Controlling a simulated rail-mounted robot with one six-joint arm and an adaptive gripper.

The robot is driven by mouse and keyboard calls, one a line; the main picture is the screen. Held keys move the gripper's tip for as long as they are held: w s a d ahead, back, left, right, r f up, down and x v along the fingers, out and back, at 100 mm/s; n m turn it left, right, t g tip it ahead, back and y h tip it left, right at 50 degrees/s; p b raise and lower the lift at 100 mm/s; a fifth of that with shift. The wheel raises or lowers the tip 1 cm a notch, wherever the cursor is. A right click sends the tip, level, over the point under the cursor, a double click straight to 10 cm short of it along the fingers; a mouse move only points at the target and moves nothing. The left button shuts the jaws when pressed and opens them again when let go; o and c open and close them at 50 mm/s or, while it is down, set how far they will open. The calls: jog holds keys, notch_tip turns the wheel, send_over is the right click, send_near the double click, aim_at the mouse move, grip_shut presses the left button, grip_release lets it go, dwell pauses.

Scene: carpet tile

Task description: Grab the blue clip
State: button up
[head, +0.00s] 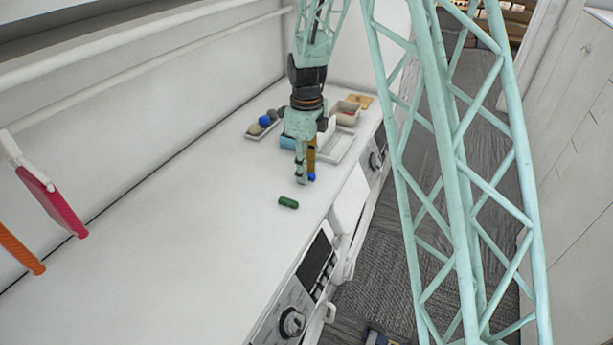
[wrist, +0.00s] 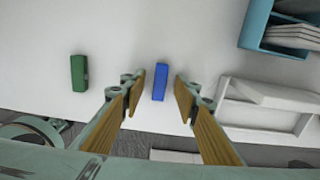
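The blue clip (wrist: 160,82) is a small blue block lying on the white counter (wrist: 110,40). In the wrist view it sits between the two fingertips of my gripper (wrist: 158,90), with a clear gap on each side. My gripper is open and points down at the counter. In the head view the gripper (head: 306,176) is low over the counter, and a bit of the blue clip (head: 312,177) shows beside its fingertips. The rest of the clip is hidden there by the fingers.
A green block (wrist: 79,73) lies left of the clip in the wrist view. A blue bin (wrist: 262,28) and a white frame-like tray (wrist: 265,92) are at the right. The counter's front edge is close. Bare counter lies toward the lower left in the head view.

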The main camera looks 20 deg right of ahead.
jog(key=c, duration=0.7)
jog(key=shift+r, duration=0.1)
jog(key=shift+c, duration=0.2)
jog(key=shift+r, duration=1.75)
jog(key=s+d+r+b, duration=0.1)
jog(key=s+d, duration=0.3)
jog(key=s, duration=1.1)
jog(key=shift+s+d+r, duration=0.15)
jog(key=shift+s+r, duration=0.05)
jog(key=shift+s, duration=0.05)
jog(key=shift+w, duration=0.1)
